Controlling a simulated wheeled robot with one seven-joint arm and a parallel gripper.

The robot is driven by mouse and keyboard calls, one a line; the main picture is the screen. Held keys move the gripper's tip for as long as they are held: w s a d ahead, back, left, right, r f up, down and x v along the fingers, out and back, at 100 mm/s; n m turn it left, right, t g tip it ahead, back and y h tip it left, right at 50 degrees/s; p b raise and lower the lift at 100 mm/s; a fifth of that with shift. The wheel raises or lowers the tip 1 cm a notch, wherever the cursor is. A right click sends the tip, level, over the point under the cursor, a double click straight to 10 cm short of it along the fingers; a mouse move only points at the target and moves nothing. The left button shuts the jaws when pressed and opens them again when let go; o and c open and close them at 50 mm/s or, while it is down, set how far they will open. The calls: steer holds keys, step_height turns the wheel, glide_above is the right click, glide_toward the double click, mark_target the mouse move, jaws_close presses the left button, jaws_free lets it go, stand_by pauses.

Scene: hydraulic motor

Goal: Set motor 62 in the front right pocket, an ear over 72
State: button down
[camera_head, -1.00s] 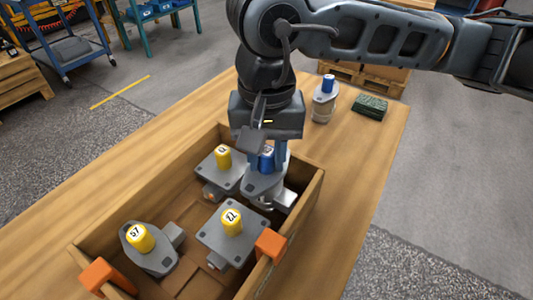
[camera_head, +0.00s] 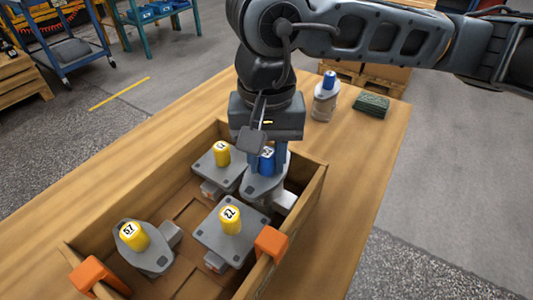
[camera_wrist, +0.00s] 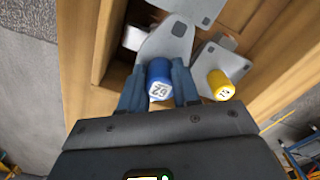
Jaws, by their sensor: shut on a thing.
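Motor 62, with a blue cap (camera_head: 266,162) and a grey eared flange (camera_head: 264,187), is in my gripper (camera_head: 267,155). My gripper is shut on the blue cap, which also shows between the fingers in the wrist view (camera_wrist: 160,82). The motor is upright at the right end of the wooden crate (camera_head: 312,190). Its near ear lies close to the square plate of motor 72 (camera_head: 225,240), whose cap is yellow; I cannot tell if it overlaps or touches. The underside of motor 62 is mostly hidden.
A yellow-capped motor (camera_head: 221,155) with a hard-to-read number sits at the crate's back. Orange clips (camera_head: 271,242) grip the crate wall. A blue-capped bottle (camera_head: 326,97) and a green block (camera_head: 371,105) stand behind on the table.

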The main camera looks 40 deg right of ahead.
steer(key=shift+f+b, duration=0.55)
steer(key=shift+b, duration=0.4)
stand_by(0.6)
steer(key=c, duration=0.7)
jaws_free()
steer(key=shift+c, duration=0.2)
steer(key=shift+r+p, duration=0.3)
steer(key=shift+r, duration=3.6)
